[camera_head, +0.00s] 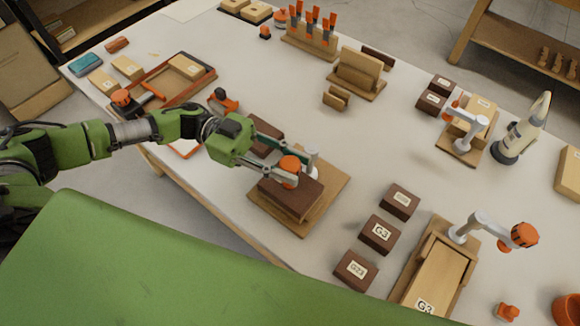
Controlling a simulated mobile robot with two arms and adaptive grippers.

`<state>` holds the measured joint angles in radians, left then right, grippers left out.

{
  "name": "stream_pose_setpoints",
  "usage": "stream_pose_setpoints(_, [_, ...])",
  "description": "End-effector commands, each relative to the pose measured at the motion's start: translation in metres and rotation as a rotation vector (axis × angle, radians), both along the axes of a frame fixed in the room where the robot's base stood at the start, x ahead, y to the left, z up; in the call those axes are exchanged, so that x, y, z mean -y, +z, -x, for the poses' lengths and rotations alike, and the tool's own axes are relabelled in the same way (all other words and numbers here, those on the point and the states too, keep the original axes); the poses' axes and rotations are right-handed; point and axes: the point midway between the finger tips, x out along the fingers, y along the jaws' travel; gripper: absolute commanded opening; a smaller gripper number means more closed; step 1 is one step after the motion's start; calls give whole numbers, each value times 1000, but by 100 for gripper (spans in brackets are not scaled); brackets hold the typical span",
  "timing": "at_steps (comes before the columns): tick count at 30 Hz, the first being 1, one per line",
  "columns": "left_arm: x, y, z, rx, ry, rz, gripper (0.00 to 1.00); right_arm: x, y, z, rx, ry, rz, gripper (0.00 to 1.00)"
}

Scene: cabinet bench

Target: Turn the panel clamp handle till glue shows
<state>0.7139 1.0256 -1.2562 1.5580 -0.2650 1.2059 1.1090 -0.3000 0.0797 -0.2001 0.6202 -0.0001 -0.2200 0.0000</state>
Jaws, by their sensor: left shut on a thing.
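My left gripper (297,168) reaches in from the left and is shut on the orange handle (290,164) of a white panel clamp (311,160). The clamp stands at a stack of dark brown panels (290,197) on a light wooden base board (325,203). The fingers and handle cover part of the clamp and the panel top. I cannot make out any glue along the panel edges from here. My right gripper is out of view.
Dark blocks (380,234) lie right of the base. Two more clamp stations stand at the right (435,262) and the upper right (466,128), beside a pale bottle (521,130). A tray (160,108) lies left. The table middle (380,150) is clear.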

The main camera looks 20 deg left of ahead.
Motion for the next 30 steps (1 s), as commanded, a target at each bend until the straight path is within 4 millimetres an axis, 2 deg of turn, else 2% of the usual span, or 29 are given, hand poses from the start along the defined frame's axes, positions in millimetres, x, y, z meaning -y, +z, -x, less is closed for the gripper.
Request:
stream_pose_setpoints(1, [1, -2, -2, 4, -25, 2, 7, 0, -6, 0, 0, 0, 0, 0])
stream_pose_setpoints(7, [1, -1, -1, 2, -102, 1, 7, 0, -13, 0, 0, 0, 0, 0])
stream_pose_setpoints(23, [1, 1, 0, -1, -134, 3, 7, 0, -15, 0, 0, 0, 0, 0])
stream_pose_setpoints(24, [1, 1, 0, -1, -134, 3, 31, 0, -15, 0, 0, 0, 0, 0])
stream_pose_setpoints(26, [1, 1, 0, -1, -134, 3, 46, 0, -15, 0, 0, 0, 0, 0])
stream_pose_setpoints(30, [0, 1, 0, -1, -133, 2, 46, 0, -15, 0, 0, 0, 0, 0])
